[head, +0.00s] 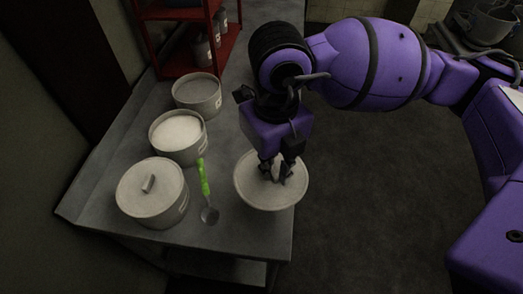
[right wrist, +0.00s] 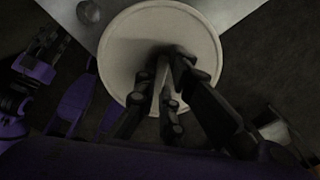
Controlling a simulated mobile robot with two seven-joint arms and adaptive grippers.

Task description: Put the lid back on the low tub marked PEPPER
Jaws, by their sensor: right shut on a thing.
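My right gripper (head: 275,172) is shut on a round pale lid (head: 258,197) and holds it level over the counter's right edge. The lid also shows in the right wrist view (right wrist: 125,50), with the fingers at its middle. Three low round tubs stand in a row on the counter, left of the lid. The far tub (head: 207,104) is open with grey contents. The middle tub (head: 190,152) is open with white contents. The near tub (head: 168,218) has its lid on. The tub labels are too small to read.
A green-handled spoon (head: 204,180) lies on the steel counter (head: 235,235) between the tubs and the held lid. A red rack (head: 190,52) with shakers stands at the back. Pots (head: 492,22) show at the far right. The floor right of the counter is clear.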

